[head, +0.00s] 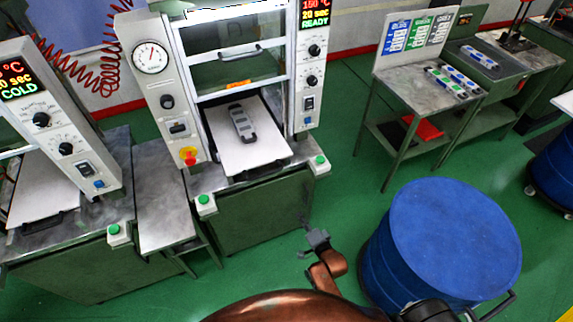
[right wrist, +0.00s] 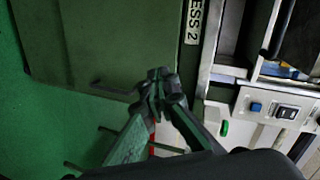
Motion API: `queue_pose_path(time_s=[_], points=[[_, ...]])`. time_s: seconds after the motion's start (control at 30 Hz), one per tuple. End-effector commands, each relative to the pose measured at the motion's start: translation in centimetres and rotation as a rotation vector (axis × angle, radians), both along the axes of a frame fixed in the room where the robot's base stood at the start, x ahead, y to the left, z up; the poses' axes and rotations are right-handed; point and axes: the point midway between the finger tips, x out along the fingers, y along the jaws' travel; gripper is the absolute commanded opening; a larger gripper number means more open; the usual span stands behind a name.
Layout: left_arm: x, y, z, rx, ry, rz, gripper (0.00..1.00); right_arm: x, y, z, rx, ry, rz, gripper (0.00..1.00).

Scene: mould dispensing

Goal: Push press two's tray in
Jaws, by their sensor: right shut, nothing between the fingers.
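Press two (head: 165,85) stands in the middle of the head view, with a gauge and a display reading READY. Its pale flat tray (head: 265,153) sticks out of the front opening, with a dark handle at its front edge. My left gripper is not in view.
A blue drum (head: 455,240) stands close to the right of my right gripper. Green buttons (head: 205,201) sit at press two's front corners. Another press (head: 50,130) showing COLD is at the left. A side table (head: 420,100) stands behind the drum. Green floor lies between.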

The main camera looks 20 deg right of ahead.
Motion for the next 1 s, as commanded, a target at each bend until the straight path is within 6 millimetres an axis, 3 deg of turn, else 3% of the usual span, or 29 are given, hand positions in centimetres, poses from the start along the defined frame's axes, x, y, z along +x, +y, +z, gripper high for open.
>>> queue_pose_path(time_s=[0.03,0.1,0.2,0.3,0.47,1.0], points=[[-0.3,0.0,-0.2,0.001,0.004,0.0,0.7,1.2,-0.2,4.2,0.078,-0.075,-0.026,0.0],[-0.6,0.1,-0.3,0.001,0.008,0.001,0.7,2.2,-0.4,8.9,0.17,-0.155,-0.05,0.0],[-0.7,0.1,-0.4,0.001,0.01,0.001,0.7,2.7,-0.8,13.4,0.264,-0.23,-0.067,0.0],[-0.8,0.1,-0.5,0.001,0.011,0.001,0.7,2.9,-0.9,15.7,0.312,-0.268,-0.073,0.0],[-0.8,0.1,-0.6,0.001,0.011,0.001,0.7,4.4,-0.9,16.2,0.324,-0.277,-0.073,0.0],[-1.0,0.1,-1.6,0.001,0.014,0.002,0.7,14.7,-0.5,16.1,0.321,-0.275,-0.072,0.0]])
